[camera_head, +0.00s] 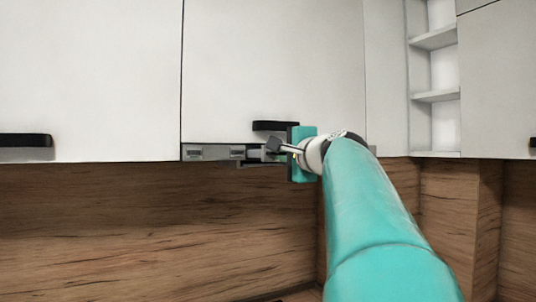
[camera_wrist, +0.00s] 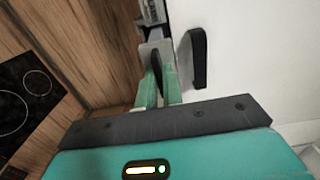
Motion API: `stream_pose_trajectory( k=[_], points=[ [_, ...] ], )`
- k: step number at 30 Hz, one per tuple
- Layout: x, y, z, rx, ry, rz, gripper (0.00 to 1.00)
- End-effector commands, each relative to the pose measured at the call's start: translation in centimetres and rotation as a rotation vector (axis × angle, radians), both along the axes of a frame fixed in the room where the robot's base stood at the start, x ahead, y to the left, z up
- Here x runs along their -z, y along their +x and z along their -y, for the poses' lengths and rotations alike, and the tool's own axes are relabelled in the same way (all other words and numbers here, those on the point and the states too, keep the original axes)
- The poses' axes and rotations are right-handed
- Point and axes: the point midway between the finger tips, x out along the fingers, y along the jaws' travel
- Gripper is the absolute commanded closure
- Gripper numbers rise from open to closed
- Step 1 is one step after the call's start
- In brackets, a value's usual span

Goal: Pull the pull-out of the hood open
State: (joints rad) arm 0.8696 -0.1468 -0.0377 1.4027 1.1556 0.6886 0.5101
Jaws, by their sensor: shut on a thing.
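The hood (camera_head: 210,152) is a slim grey metal strip with small panels under the white wall cabinet in the head view. It also shows at the top of the wrist view (camera_wrist: 152,12). My gripper (camera_head: 276,146) reaches its right part from the front right. In the wrist view my gripper's green fingers (camera_wrist: 157,78) are shut on a small dark handle at the grey front plate of the pull-out (camera_wrist: 147,47). The fingers partly cover that handle. How far the pull-out stands out is hard to tell. My arm hides the hood's right end in the head view.
A black cabinet handle (camera_head: 275,126) sits just above my gripper; it shows close to the fingers in the wrist view (camera_wrist: 194,58). A wooden splashback (camera_head: 150,215) lies below. A black cooktop (camera_wrist: 25,105) is at left in the wrist view. Open shelves (camera_head: 436,97) stand right.

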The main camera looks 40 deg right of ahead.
Motion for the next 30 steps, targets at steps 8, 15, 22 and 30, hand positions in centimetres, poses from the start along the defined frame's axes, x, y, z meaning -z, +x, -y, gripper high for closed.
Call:
stream_pose_trajectory(
  k=[8,15,22,30],
  points=[
    [-0.02,-1.18,-0.36,-0.001,0.0,0.001,1.0],
    [-0.03,-1.13,-0.34,-0.001,0.001,0.001,0.74],
    [-0.02,-1.12,-0.33,-0.001,0.001,0.001,0.7],
    [-0.03,-1.12,-0.36,-0.001,0.001,0.001,0.7]
  ],
)
